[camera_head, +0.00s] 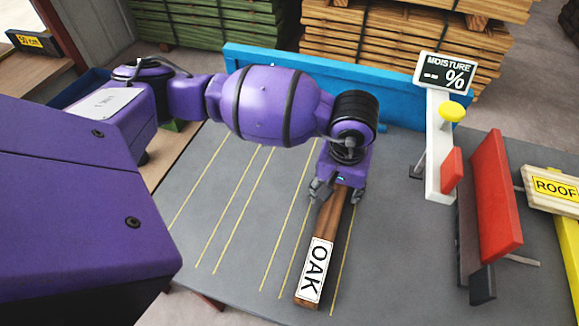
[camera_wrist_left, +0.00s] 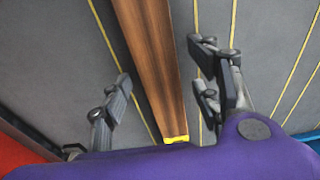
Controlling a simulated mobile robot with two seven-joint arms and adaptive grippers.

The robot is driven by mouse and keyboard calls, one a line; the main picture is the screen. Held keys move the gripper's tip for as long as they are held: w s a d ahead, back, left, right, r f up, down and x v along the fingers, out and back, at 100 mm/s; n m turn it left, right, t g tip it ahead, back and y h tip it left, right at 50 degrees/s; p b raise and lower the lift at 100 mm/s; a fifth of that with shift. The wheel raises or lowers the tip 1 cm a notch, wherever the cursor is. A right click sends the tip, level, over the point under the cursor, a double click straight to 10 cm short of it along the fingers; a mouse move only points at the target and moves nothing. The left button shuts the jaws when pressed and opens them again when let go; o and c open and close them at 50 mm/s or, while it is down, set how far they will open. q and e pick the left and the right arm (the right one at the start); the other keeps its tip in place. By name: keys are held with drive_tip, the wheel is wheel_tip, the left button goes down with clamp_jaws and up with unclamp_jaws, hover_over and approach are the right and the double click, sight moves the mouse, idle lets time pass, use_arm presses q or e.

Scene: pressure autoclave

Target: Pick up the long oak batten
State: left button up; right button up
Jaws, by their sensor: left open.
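The long oak batten (camera_head: 325,228) is a brown wooden bar lying on the grey table, with a white OAK label near its front end. Its far end is hidden under my left gripper (camera_head: 338,191), which is over that part of the bar, fingers spread to either side. In the left wrist view the batten (camera_wrist_left: 150,50) runs between the open fingers, with gaps on both sides, and a yellow patch shows at its near end. No finger visibly grips it. My right gripper is not in view.
A moisture meter post (camera_head: 440,150), a red upright plate (camera_head: 495,195) and a ROOF-labelled block (camera_head: 553,190) stand to the right. A blue rail (camera_head: 290,68) edges the back, with timber stacks behind. The yellow-lined table left of the batten is clear.

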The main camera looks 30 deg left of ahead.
use_arm(q)
drive_tip(key=shift+f, duration=0.15)
drive_tip(key=shift+w, duration=0.1)
clamp_jaws()
drive_tip(key=shift+r, duration=0.25)
